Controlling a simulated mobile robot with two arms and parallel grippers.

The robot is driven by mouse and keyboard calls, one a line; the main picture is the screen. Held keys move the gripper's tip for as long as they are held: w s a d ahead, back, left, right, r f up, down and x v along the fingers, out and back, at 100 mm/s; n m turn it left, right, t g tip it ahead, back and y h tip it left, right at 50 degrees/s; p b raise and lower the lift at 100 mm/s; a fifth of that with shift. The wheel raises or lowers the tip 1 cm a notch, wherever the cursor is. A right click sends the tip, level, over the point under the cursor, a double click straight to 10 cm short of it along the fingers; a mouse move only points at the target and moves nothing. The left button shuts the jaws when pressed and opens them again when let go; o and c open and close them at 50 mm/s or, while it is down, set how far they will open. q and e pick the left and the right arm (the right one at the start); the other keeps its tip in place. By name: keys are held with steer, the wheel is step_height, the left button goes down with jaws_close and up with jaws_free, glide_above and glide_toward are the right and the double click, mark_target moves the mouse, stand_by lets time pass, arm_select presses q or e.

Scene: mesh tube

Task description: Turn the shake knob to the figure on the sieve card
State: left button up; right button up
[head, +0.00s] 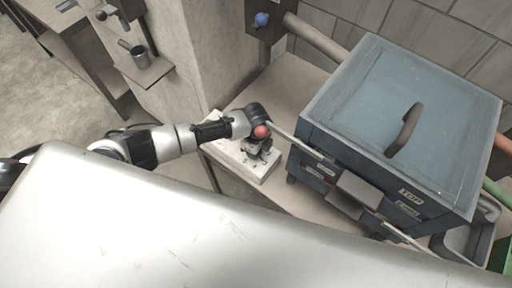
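My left arm reaches in from the left, and its dark gripper (260,148) is over a white panel (238,158) on the bench. The fingers are small and dark here, and I cannot tell whether they are open or shut or touch anything. A round red ball-like part (262,131) shows at the gripper; I cannot tell what it belongs to. The shake knob cannot be made out; the gripper covers part of the panel. No sieve card can be identified. My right gripper is not in view.
A large blue box (350,95) with a dark lid handle (404,130) stands right of the panel. Its front has labels, one reading "TOP" (411,196). A blue knob (262,19) is on a wall box behind.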

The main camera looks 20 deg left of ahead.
arm_select(q)
steer(key=shift+r, duration=0.1)
stand_by(0.5)
steer(key=o, duration=0.9)
step_height(320, 180, up, 11)
steer(key=shift+f+b, duration=0.15)
steer(key=shift+b, duration=0.35)
